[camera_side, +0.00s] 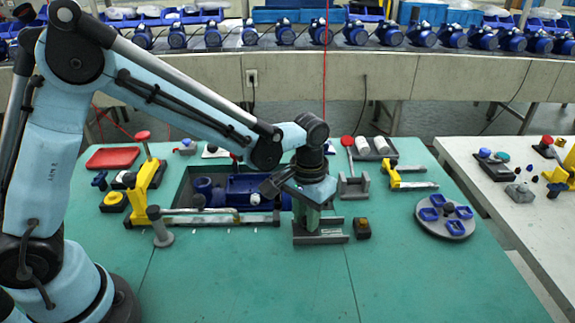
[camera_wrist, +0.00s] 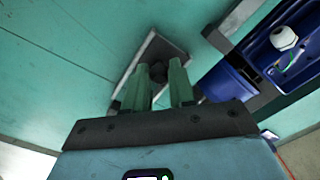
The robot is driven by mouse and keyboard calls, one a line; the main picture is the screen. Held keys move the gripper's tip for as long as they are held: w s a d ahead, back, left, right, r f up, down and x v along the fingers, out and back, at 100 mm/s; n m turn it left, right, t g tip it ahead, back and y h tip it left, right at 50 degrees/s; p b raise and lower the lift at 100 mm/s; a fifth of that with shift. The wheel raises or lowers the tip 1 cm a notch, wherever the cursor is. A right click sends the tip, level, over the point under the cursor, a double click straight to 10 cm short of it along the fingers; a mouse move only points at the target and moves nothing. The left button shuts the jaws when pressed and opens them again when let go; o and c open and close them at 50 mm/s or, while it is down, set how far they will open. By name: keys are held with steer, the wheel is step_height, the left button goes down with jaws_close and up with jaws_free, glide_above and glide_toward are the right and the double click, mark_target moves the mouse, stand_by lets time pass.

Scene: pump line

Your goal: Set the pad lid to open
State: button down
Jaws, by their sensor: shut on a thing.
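A grey flat plate with raised edges (camera_side: 330,238), which looks like the pad lid, lies at the front middle of the green table. It also shows in the wrist view (camera_wrist: 152,47), with a dark round knob (camera_wrist: 158,73) on it. My gripper (camera_side: 308,222) points down over the plate. In the wrist view its green fingers (camera_wrist: 161,67) stand on both sides of the knob and are shut on it. The fingers and wrist hide part of the plate, and I cannot tell clearly whether the lid is open or closed.
A recess with a blue pump (camera_side: 250,188) lies behind and left of my gripper. A round grey tray with blue cups (camera_side: 446,225) is farther right. The front of the table is clear.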

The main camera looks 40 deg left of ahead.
steer(key=shift+w+d, duration=2.2)
steer(key=c, duration=0.9)
jaws_free()
steer(key=shift+c, duration=0.2)
step_height(320, 180, up, 12)
